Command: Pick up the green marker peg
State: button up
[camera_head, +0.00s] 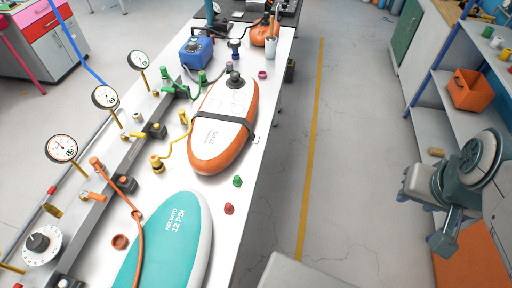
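The green marker peg (238,181) stands on the white bench top, near its right edge. It is just right of the lower end of the orange-and-white board (222,130), apart from it. A similar red peg (229,209) is a little nearer to me. My grey arm is folded at the right of the view, over the floor and well away from the bench. Its end, with my gripper (441,241), is small and dark, and I cannot make out the fingers or whether they are open. Nothing touches the green peg.
The teal board (170,245) lies at the near end of the bench. Gauges, valves and hoses line the bench's left side. A blue pump box (196,51) stands farther back. Clear floor with a yellow line (312,150) separates the bench from the right-hand shelves holding an orange bin (470,92).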

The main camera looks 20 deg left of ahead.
aim_at(238, 181)
jog(key=i, duration=1.5)
jog(key=u, duration=3.4)
